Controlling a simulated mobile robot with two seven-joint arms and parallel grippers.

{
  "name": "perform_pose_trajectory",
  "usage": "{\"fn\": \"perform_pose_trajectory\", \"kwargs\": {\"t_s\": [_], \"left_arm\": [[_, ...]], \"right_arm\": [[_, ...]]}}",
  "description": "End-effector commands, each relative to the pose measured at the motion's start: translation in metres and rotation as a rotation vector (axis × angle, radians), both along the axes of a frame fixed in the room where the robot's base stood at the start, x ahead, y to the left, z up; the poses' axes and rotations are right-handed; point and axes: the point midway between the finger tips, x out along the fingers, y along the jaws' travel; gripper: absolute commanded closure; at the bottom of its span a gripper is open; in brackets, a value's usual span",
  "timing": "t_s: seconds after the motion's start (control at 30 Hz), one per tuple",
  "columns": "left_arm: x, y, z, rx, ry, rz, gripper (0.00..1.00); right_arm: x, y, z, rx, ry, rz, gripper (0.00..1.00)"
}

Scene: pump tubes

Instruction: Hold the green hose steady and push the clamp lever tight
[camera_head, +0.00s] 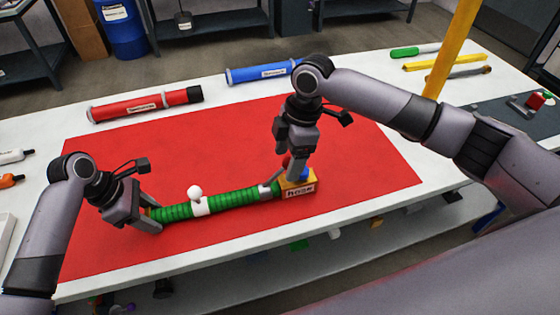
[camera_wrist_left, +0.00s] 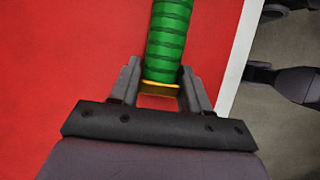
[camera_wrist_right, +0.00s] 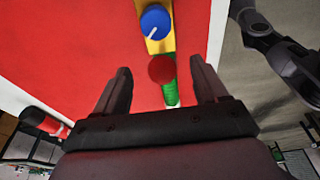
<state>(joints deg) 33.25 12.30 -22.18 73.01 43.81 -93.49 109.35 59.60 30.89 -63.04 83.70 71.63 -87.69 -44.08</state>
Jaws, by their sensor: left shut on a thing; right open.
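The ribbed green hose (camera_head: 235,200) lies across the red mat, its right end at a yellow block (camera_head: 300,186) labelled "hose". My left gripper (camera_head: 152,218) is shut on the hose's left end; its fingers flank the yellow end ring (camera_wrist_left: 162,87) in the left wrist view. A white clamp (camera_head: 201,208) with a white ball knob (camera_head: 195,191) sits mid-hose. My right gripper (camera_head: 298,176) is open above the block. In the right wrist view, a red ball (camera_wrist_right: 161,68) shows between its fingers, beside a blue dial (camera_wrist_right: 155,22).
A red cylinder (camera_head: 145,104) and a blue cylinder (camera_head: 265,72) lie towards the back of the white table. Green, yellow and grey rods (camera_head: 445,62) lie at the back right, behind a yellow post (camera_head: 452,48). The red mat (camera_head: 110,175) is clear around the hose.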

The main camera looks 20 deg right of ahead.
Motion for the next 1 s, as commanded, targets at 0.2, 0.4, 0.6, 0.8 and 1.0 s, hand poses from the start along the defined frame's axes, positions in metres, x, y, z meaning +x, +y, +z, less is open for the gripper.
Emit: {"fn": "perform_pose_trajectory", "kwargs": {"t_s": [0.2, 0.4, 0.6, 0.8, 1.0], "left_arm": [[0.0, 0.0, 0.001, -0.002, -0.001, 0.001, 1.0], [0.001, 0.0, 0.001, -0.002, -0.001, 0.002, 1.0], [0.001, 0.0, 0.001, -0.002, -0.001, 0.002, 1.0], [0.001, 0.0, 0.001, -0.002, -0.002, 0.002, 0.44], [0.001, 0.0, 0.001, -0.001, -0.001, 0.002, 0.24]], "right_arm": [[0.0, -0.005, 0.022, 0.0, 0.0, 0.0, 0.28], [0.0, -0.009, 0.041, 0.0, -0.001, -0.001, 0.28], [0.0, -0.011, 0.047, -0.002, 0.002, -0.001, 0.28], [0.0, -0.011, 0.047, -0.001, 0.002, -0.001, 0.28], [0.0, -0.011, 0.047, -0.001, 0.001, -0.001, 0.28]]}}
